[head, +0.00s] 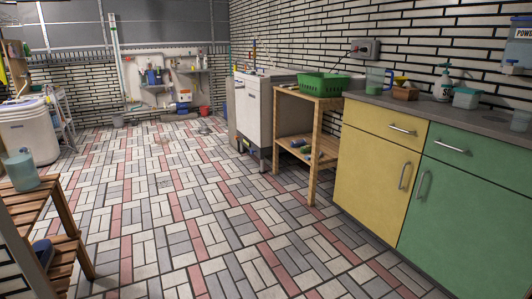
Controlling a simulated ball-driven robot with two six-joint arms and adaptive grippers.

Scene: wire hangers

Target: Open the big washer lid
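A white boxy machine (252,112) that looks like a washer stands against the right wall, beyond a wooden shelf stand. Its top, seen edge-on, appears flat, and I cannot make out whether its lid is shut. A smaller, rounded white machine (28,132), perhaps another washer, stands at the far left. Its top looks closed. Neither of my grippers is in view.
A wooden stand (312,148) with a green basket (319,83) stands beside the boxy machine. Yellow (375,170) and green (465,205) cabinets line the right. A slatted wooden stand (62,198) is at left. The tiled floor (190,215) between is mostly clear.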

